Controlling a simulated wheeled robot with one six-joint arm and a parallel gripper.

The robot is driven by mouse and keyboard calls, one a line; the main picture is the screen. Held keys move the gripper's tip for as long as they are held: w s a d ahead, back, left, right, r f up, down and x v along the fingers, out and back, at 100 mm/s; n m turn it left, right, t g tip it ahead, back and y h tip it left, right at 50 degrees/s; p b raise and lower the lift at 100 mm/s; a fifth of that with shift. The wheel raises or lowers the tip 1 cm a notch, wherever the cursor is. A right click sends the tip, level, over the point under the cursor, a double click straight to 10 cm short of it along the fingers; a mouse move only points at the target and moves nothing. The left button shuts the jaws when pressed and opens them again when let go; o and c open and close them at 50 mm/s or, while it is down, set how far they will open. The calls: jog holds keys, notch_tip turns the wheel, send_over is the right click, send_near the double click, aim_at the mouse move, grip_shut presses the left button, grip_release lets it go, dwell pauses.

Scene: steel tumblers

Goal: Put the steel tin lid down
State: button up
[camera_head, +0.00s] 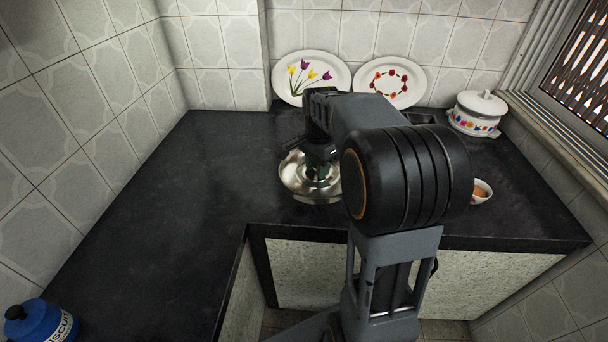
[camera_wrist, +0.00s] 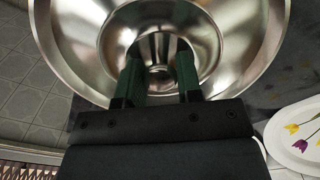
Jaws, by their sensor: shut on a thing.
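The steel tin lid (camera_head: 300,180) is a round, shiny piece with a wide rim, over the dark counter near its inner corner in the head view. In the wrist view the lid (camera_wrist: 80,40) fills the upper part, with concentric steel rings around a central raised part. My gripper (camera_wrist: 160,78) has its two green-padded fingers on either side of that central part, shut on it. In the head view my gripper (camera_head: 318,172) points down at the lid's middle. My arm hides the lid's right side. I cannot tell whether the lid touches the counter.
Two decorated plates, one with tulips (camera_head: 308,72) and one with a red ring (camera_head: 388,78), lean on the back wall. A white lidded pot (camera_head: 477,112) and a small bowl (camera_head: 481,191) stand to the right. A blue container (camera_head: 38,322) is at lower left. The left counter (camera_head: 190,200) is clear.

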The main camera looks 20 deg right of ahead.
jog(key=w+f, duration=0.6)
jog(key=shift+w, duration=0.3)
jog(key=shift+w+f, duration=0.55)
jog(key=shift+f, duration=1.55)
jog(key=shift+f, duration=0.1)
jog(key=o, duration=1)
